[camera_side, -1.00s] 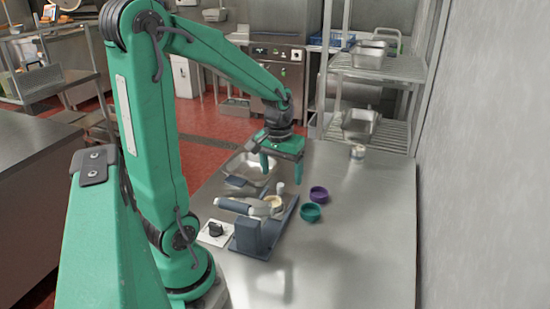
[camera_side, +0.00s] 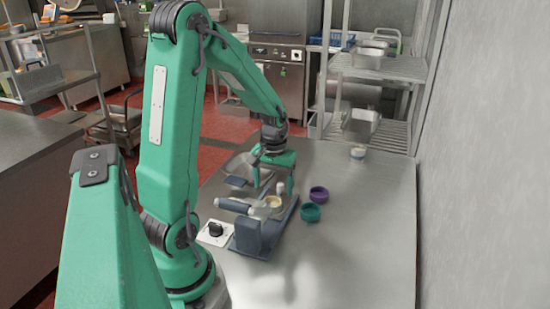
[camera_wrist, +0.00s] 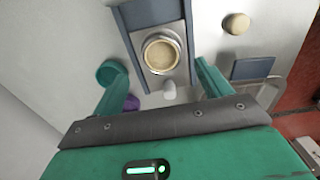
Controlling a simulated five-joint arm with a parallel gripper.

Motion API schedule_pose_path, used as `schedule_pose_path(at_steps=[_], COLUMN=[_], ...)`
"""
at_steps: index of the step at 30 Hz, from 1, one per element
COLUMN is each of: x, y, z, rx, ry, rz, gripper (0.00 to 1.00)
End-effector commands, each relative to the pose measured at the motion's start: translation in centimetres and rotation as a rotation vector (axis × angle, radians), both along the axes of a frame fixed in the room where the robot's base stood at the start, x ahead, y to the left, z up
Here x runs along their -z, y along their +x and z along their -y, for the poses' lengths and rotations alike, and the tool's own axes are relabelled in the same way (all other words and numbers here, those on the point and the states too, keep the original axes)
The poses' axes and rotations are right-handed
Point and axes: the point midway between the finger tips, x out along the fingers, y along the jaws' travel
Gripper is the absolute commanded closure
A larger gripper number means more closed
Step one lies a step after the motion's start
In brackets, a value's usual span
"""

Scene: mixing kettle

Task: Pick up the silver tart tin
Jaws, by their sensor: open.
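My gripper (camera_side: 273,184) is open and empty above the far part of the worktop, fingers pointing down. Its two fingers also show in the wrist view (camera_wrist: 160,75), either side of a small white knob (camera_wrist: 168,90). A round vessel with a metallic rim and cream inside (camera_wrist: 161,53) sits on a blue-framed stand (camera_side: 247,238), ahead of the fingers. A shallow silver pan (camera_side: 238,162) lies behind the stand, partly hidden by my gripper; its edge shows in the wrist view (camera_wrist: 267,92). I cannot tell which silver item is the tart tin.
A teal bowl (camera_side: 311,213) and a purple bowl (camera_side: 318,194) stand right of the stand. A white cup (camera_side: 357,152) stands farther back. A white switch plate (camera_side: 216,232) lies left of the stand. The worktop's right side (camera_side: 365,230) is clear.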

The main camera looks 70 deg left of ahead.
Motion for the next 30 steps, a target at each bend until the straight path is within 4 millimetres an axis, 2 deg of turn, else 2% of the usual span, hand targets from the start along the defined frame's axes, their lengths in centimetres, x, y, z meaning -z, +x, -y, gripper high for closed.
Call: schedule_pose_path(at_steps=[8, 21, 30], x=[0.5, 4.6, 5.3], y=[-0.1, -0.3, -0.3], z=[0.0, -0.1, -0.1], rx=[0.000, 0.000, 0.000], ry=[-0.001, -0.001, 0.000], rz=[-0.001, -0.001, 0.000], gripper=[0.23, 0.23, 0.23])
